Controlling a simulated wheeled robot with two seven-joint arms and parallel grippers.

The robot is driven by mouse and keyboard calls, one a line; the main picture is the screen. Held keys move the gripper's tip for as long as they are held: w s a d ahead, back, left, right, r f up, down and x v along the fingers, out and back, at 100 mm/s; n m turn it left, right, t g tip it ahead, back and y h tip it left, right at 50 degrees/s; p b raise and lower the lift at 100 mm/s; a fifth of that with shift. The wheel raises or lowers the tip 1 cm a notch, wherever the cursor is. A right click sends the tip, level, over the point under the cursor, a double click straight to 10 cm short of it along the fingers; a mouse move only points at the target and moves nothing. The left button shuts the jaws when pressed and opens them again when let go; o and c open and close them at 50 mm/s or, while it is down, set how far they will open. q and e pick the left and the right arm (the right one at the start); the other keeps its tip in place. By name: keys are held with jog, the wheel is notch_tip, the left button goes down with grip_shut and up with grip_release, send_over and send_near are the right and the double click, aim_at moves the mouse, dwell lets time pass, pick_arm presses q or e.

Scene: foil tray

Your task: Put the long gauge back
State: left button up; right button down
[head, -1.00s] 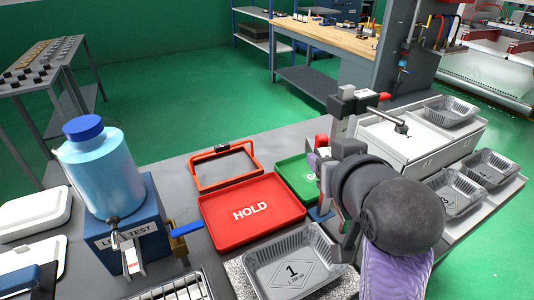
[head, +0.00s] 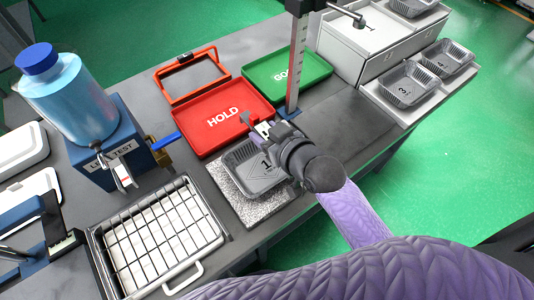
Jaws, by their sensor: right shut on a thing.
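My right gripper (head: 258,126) is over the far right edge of the grey foil tray marked 1 (head: 240,180). It is shut on a small, partly hidden piece, pale with a dark part (head: 263,130); I cannot tell whether this is the long gauge. The tray sits on a speckled plate (head: 227,199); my wrist hides its right side. A tall upright post with a scale (head: 298,62) stands on a blue base just beyond the gripper. My left gripper is not in view.
The red HOLD tray (head: 205,140) and green GO tray (head: 312,68) lie beyond. The blue leak tester (head: 120,135) with a bottle stands left. A wire rack (head: 165,235) is in front. Foil trays stand on the right shelf (head: 410,95).

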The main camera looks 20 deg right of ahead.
notch_tip(320, 180, down, 6)
jog(key=shift+r+b, duration=0.2)
jog(key=shift+b, duration=0.4)
jog(key=shift+f, duration=0.2)
jog(key=shift+c, duration=0.8)
grip_release()
